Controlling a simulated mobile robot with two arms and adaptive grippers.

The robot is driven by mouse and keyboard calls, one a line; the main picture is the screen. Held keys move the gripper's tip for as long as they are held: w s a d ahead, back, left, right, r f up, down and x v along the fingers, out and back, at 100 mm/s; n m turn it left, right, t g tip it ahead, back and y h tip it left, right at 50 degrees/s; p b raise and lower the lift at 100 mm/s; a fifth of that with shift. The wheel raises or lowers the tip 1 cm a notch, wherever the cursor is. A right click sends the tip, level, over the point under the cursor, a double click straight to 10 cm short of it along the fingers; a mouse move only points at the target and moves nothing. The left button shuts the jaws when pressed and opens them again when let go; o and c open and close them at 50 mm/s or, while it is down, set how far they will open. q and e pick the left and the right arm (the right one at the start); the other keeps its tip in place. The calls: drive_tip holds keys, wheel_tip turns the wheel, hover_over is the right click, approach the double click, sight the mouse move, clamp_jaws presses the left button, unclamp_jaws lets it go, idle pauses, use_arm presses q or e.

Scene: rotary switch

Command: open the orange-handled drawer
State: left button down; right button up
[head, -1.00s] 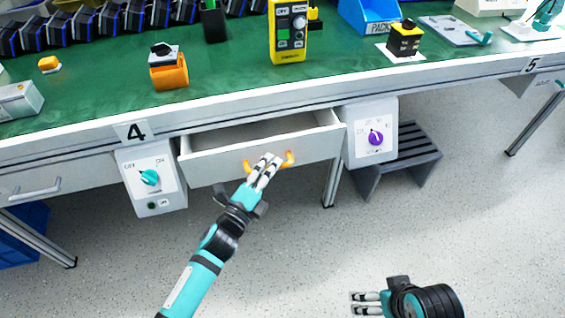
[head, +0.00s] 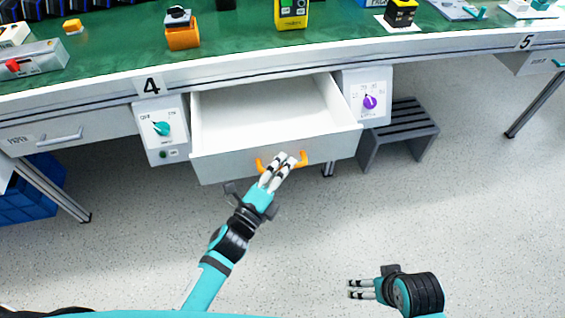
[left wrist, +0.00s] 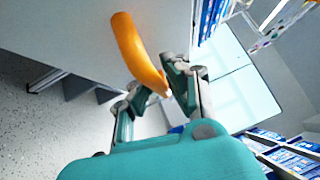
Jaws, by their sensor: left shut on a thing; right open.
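The drawer (head: 225,165) under the green bench is pulled well out, and its inside looks empty. Its orange handle (head: 303,159) is on the front face. My left gripper (head: 283,166) is shut on the middle of the handle and hides that part. In the left wrist view the orange handle (left wrist: 140,55) runs down to the fingers of my left gripper (left wrist: 160,98). My right gripper (head: 350,289) is open and empty, low on the right over the floor, far from the drawer.
A box with a teal knob (head: 161,129) hangs left of the drawer, and one with a purple knob (head: 370,102) hangs right. A grey step stool (head: 405,125) stands right of the drawer. A blue crate (head: 30,195) is at the left. The floor in front is clear.

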use_arm(q)
drive_tip(key=shift+a+f, duration=0.1)
drive_tip(key=shift+f, duration=0.2)
drive_tip(key=c, duration=1.3)
unclamp_jaws()
drive_tip(key=shift+c, duration=0.2)
drive_tip(key=shift+r, duration=0.15)
drive_tip(key=v, duration=1.2)
